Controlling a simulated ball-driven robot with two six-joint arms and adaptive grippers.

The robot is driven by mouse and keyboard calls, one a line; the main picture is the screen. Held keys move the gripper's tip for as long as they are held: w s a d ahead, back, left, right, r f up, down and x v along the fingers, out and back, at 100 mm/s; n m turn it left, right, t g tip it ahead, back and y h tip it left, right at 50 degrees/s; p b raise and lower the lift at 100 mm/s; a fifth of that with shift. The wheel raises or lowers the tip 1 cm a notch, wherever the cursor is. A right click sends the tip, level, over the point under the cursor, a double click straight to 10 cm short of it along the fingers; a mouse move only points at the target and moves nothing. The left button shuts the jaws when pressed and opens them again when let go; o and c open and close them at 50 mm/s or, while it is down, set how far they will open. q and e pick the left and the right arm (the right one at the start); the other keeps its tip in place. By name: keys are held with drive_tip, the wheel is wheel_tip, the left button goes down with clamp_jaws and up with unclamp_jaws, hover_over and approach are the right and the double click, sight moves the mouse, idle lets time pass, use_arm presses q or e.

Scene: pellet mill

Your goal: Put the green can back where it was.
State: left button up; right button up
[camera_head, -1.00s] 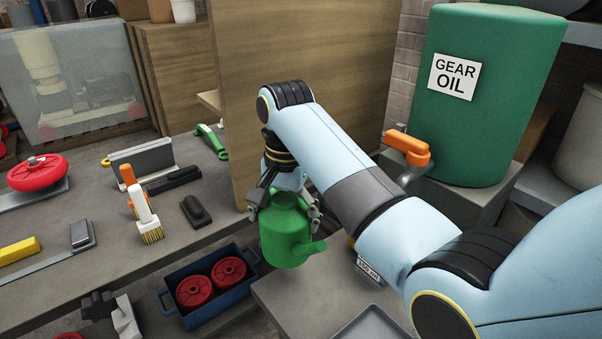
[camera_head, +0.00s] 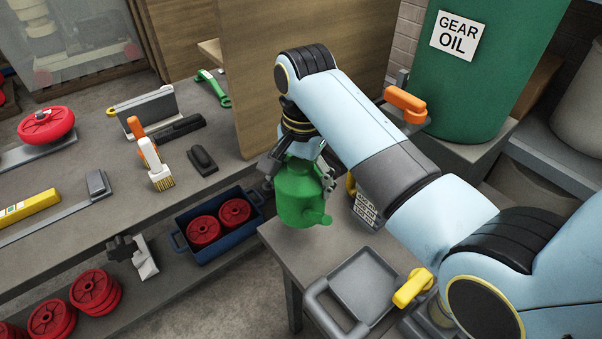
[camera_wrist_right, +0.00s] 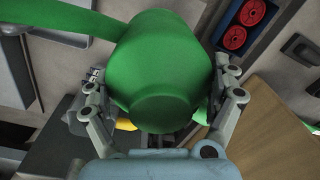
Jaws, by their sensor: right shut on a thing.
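The green can (camera_head: 300,198), with a short spout, hangs in my right gripper (camera_head: 303,172) in the head view. The gripper is shut around its upper body. The can is in front of the edge of the grey stand (camera_head: 290,250); whether its base touches the stand I cannot tell. In the right wrist view the can (camera_wrist_right: 165,65) fills the middle between the two fingers of the gripper (camera_wrist_right: 165,100). My left gripper is not in view.
A grey tray (camera_head: 335,318) lies on the stand, near a yellow-handled valve (camera_head: 413,287). A wooden panel (camera_head: 240,75) rises behind the can. A blue crate (camera_head: 180,248) with red wheels is left of it. The green GEAR OIL drum (camera_head: 470,90) stands back right.

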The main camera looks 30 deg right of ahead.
drive_tip(key=shift+f+b, duration=1)
drive_tip(key=shift+f, duration=1.85)
drive_tip(key=shift+f, duration=0.15)
drive_tip(key=shift+f, duration=0.35)
drive_tip(key=shift+f, duration=0.15)
drive_tip(key=shift+f, duration=0.55)
drive_tip(key=shift+f, duration=0.15)
drive_tip(key=shift+f, duration=0.5)
drive_tip(key=shift+f, duration=0.15)
